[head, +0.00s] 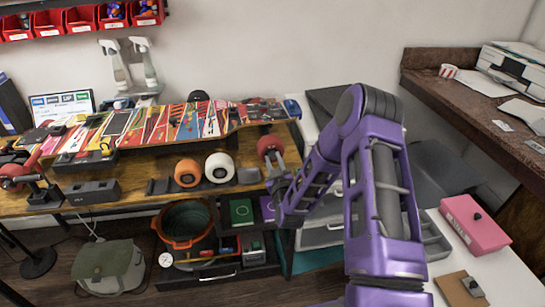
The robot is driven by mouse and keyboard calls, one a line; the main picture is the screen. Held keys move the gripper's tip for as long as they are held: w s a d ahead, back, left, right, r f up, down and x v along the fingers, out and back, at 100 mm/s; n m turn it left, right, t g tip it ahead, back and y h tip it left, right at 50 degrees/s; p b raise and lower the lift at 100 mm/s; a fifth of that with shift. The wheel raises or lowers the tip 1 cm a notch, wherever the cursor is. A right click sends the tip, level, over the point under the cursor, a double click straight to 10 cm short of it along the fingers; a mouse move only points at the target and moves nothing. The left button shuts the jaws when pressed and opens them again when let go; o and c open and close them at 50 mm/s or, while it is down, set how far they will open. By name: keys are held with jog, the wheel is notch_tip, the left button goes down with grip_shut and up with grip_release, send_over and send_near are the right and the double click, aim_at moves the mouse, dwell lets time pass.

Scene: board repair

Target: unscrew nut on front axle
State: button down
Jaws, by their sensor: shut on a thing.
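A skateboard deck (165,125) with bright coloured graphics lies along the wooden workbench. A red wheel (270,147) is near its right end, by the bench's front edge. My gripper (276,181) is small and dark at the end of my purple arm, just below this red wheel. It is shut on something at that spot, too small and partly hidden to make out. The front axle and its nut cannot be made out clearly. An orange wheel (188,172) and a white wheel (219,167) stand at the bench's front edge, left of my gripper.
Dark grey tools (92,191) and a red-ended device (15,178) are at the bench's left. Below are an orange bucket (185,222) and a grey-green bag (108,265). A pink box (475,225) stands on the white surface at right. Red bins (80,18) hang above.

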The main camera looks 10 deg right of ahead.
jog(key=shift+a+f+n+b, duration=0.15)
jog(key=shift+f+n+b, duration=0.05)
jog(key=shift+n+b, duration=0.7)
jog(key=shift+r+n, duration=0.1)
jog(key=shift+n, duration=0.8)
jog(key=shift+r+n, duration=0.15)
jog(key=shift+n, duration=0.85)
jog(key=c, duration=0.5)
grip_release()
jog(key=shift+c, duration=1.4)
